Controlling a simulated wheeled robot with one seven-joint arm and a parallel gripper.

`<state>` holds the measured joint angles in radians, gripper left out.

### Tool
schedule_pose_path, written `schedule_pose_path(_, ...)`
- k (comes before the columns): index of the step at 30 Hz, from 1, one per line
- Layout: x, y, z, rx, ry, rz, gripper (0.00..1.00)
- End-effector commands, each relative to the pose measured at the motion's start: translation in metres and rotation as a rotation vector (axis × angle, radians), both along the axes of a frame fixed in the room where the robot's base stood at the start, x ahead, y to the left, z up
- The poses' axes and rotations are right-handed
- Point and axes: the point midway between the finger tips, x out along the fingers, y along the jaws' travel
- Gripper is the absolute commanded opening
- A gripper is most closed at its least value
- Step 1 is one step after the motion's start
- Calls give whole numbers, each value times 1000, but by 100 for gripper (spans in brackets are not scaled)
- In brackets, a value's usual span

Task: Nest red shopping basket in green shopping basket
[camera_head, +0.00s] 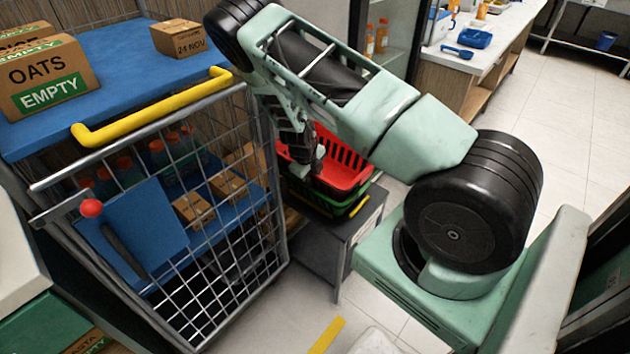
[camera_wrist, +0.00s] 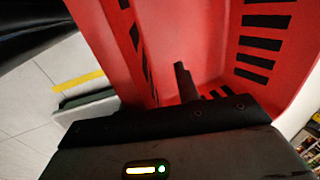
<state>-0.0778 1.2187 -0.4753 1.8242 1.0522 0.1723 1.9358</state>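The red shopping basket (camera_head: 346,158) sits upright inside or on top of the green shopping basket (camera_head: 357,207), on a low grey stand beside the cart. Only part of the green basket's rim shows below the red one. My gripper (camera_head: 318,158) is at the left part of the red basket, partly hidden by my arm. In the wrist view, the slotted walls of the red basket (camera_wrist: 210,40) fill most of the picture. One dark finger (camera_wrist: 184,82) shows against the basket's inside. The other finger is hidden, so I cannot tell whether the gripper holds the wall.
A wire cart (camera_head: 205,215) with a yellow handle (camera_head: 150,105) stands close on the left, with boxes and bottles inside. The grey stand (camera_head: 342,245) is under the baskets. A counter (camera_head: 480,50) is at the back right. Tiled floor is open at the right.

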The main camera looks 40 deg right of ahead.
Motion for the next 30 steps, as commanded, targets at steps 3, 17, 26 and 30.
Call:
schedule_pose_path(3,2,10,32,-1,-7,4,33)
schedule_pose_path(17,-1,35,124,-7,-14,3,33)
schedule_pose_path(26,-2,39,139,-7,-15,0,33)
schedule_pose_path(30,-2,39,138,-7,-15,0,33)
